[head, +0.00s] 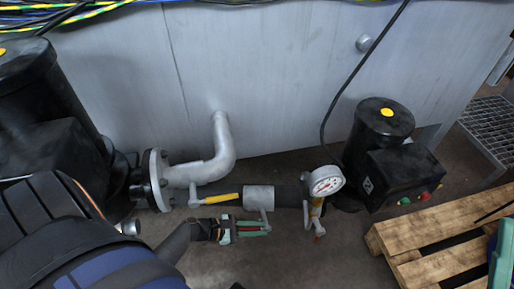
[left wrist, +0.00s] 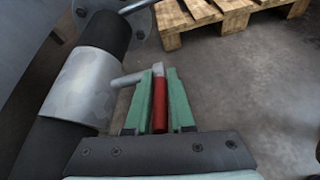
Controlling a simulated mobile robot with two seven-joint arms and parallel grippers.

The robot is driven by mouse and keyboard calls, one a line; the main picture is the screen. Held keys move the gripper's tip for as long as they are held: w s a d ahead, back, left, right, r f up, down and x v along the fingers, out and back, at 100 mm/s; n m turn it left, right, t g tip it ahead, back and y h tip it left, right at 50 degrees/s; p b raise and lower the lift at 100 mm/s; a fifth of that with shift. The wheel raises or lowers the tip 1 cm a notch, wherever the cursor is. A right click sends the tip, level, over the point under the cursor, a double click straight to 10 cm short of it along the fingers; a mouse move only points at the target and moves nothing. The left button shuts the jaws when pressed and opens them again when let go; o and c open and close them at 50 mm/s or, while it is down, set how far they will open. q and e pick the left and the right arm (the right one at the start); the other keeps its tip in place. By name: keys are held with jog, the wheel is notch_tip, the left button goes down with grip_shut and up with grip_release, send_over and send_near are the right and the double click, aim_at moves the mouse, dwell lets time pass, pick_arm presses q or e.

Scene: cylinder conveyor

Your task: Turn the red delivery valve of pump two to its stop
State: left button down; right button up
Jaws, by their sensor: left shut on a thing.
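The red valve lever (left wrist: 160,105) shows in the left wrist view between the two green fingers of my left gripper (left wrist: 160,100). Its grey shank runs left to a silver pipe section (left wrist: 80,90), which also shows in the head view (head: 259,198). In the head view my left gripper (head: 252,228) lies just below that section. It is shut on the red lever, which the fingers mostly hide there. A black pump (head: 385,150) with a yellow dot stands at the right end of the pipe.
A yellow lever (head: 222,198) lies along the pipe just above my left gripper. A wooden pallet (head: 440,225) lies at the right. The floor between is clear.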

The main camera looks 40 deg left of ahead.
pick_arm(q)
jog(key=shift+s+r+g+p, duration=0.1)
jog(key=shift+r+g+p, duration=0.25)
jog(key=shift+p, duration=0.3)
jog(key=shift+g+y+p, duration=0.35)
jog(key=shift+y+p, duration=0.05)
jog(key=shift+p, duration=0.45)
jog(key=shift+f+p, duration=0.1)
jog(key=shift+p, duration=0.65)
jog(key=shift+g+y, duration=0.3)
pick_arm(e)
jog(key=w+d+f+m+g+h, duration=0.1)
jog(key=w+f+m+g+h, duration=0.1)
jog(key=f, duration=0.6)
jog(key=w+d+f+m+g+h, duration=0.1)
jog(key=w+f+m+g+h, duration=0.1)
jog(key=w+f+m+h, duration=0.3)
jog(key=shift+f+m+g+h, duration=0.4)
jog(key=shift+f+h, duration=1.1)
jog(key=shift+f, duration=0.3)
jog(key=shift+w, duration=0.1)
pick_arm(q)
jog(key=c, duration=0.8)
grip_release()
pick_arm(e)
jog(key=shift+a, duration=0.1)
pick_arm(q)
jog(key=shift+w, duration=0.2)
